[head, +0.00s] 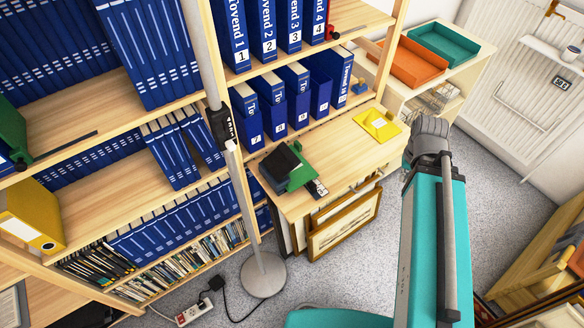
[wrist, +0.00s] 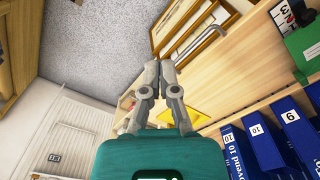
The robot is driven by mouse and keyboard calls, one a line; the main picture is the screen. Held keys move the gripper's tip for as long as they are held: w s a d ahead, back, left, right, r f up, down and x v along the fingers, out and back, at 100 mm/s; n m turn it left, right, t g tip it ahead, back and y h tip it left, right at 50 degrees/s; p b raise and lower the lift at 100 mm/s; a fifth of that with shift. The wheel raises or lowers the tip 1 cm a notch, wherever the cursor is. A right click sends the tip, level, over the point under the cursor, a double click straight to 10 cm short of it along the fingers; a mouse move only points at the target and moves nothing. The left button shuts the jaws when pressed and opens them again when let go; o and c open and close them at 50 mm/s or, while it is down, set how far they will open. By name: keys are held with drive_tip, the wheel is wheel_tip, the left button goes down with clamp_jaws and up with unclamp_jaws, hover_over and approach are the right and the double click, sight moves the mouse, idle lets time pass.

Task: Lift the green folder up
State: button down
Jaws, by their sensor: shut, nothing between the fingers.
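A green folder-like object (head: 302,172) stands on the wooden desktop in the middle of the head view, with a black item against it. In the wrist view it shows at the right edge as a green panel with a round hole (wrist: 303,45), partly cut off. Another green binder (head: 12,132) is at the left edge of the head view, on a shelf. My gripper (wrist: 161,66) is shut and empty in the wrist view, its fingertips together, well to the left of the green panel. In the head view my arm hides the fingers.
Blue numbered binders (head: 290,95) fill the shelves behind the desktop (head: 280,203). A yellow item (head: 377,124) lies at its right end. A grey pole (head: 232,150) stands in front of the shelves. Framed prints (head: 342,225) lean below. Orange (head: 407,62) and teal (head: 443,42) trays sit at upper right.

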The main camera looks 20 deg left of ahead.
drive_tip(key=c, duration=1.4)
unclamp_jaws()
drive_tip(key=c, duration=0.9)
unclamp_jaws()
drive_tip(key=shift+w+a, duration=0.1)
drive_tip(key=shift+c, duration=0.2)
drive_tip(key=shift+o, duration=1.1)
drive_tip(key=shift+w+a, duration=0.15)
drive_tip(key=shift+w, duration=0.05)
drive_tip(key=o, duration=0.6)
drive_tip(key=w+a+m, duration=0.1)
drive_tip(key=w+a, duration=0.1)
drive_tip(key=shift+w+a, duration=0.35)
drive_tip(key=shift+a, duration=0.05)
drive_tip(key=m, duration=0.7)
hover_over(299, 143)
drive_tip(key=shift+f, duration=0.15)
drive_tip(key=shift+f+b, duration=0.15)
drive_tip(key=shift+b, duration=0.15)
wheel_tip(299, 143, down, 14)
drive_tip(key=b, duration=1.3)
drive_tip(key=shift+r, duration=0.25)
